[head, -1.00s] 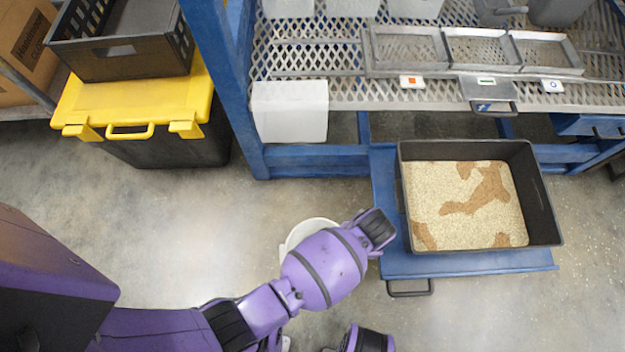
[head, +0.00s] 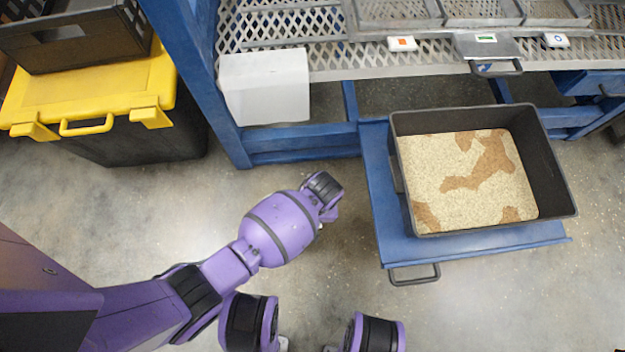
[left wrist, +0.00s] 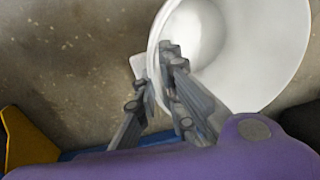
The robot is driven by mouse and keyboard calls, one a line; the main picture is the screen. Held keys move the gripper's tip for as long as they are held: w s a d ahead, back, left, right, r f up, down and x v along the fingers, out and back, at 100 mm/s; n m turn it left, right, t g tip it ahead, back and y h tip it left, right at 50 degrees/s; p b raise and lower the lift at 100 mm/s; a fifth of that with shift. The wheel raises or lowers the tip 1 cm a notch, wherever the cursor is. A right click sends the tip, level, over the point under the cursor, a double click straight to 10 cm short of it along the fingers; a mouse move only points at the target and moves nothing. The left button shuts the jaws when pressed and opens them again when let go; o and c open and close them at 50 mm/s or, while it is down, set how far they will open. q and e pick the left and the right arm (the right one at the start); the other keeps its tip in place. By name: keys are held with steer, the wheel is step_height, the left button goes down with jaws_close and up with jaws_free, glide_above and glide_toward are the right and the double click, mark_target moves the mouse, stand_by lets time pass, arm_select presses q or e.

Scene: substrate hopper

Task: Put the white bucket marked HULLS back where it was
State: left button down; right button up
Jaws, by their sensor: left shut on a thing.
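The white bucket (left wrist: 262,45) fills the upper right of the left wrist view, tilted in that picture, with its open mouth and pale interior showing. My left gripper (left wrist: 155,80) is shut on its rim, one finger inside the wall and one outside. A small pale tab shows on the bucket's outer side by the fingers. No HULLS marking can be read. In the head view my left arm hides nearly all of the bucket and the fingers, over the floor left of the blue pull-out platform (head: 385,235). My right gripper is not in view.
A black tray (head: 556,190) of pale and brown material sits on the platform. A blue rack (head: 300,140) with mesh shelving stands behind, a white box (head: 265,88) at its left end. A yellow-lidded black tote (head: 140,140) stands at left. Floor between tote and platform is clear.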

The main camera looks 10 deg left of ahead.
arm_select(q)
steer(key=shift+w, duration=0.1)
steer(key=shift+f, duration=0.15)
steer(key=c, duration=1.9)
jaws_free()
steer(key=shift+o, duration=0.2)
steer(key=shift+r, duration=0.35)
step_height(320, 180, up, 12)
steer(key=d+p, duration=0.1)
steer(key=p, duration=0.5)
steer(key=shift+d+f, duration=0.2)
steer(key=shift+f, duration=0.05)
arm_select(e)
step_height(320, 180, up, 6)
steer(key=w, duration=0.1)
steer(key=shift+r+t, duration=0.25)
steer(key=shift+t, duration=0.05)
arm_select(q)
steer(key=shift+w, duration=0.1)
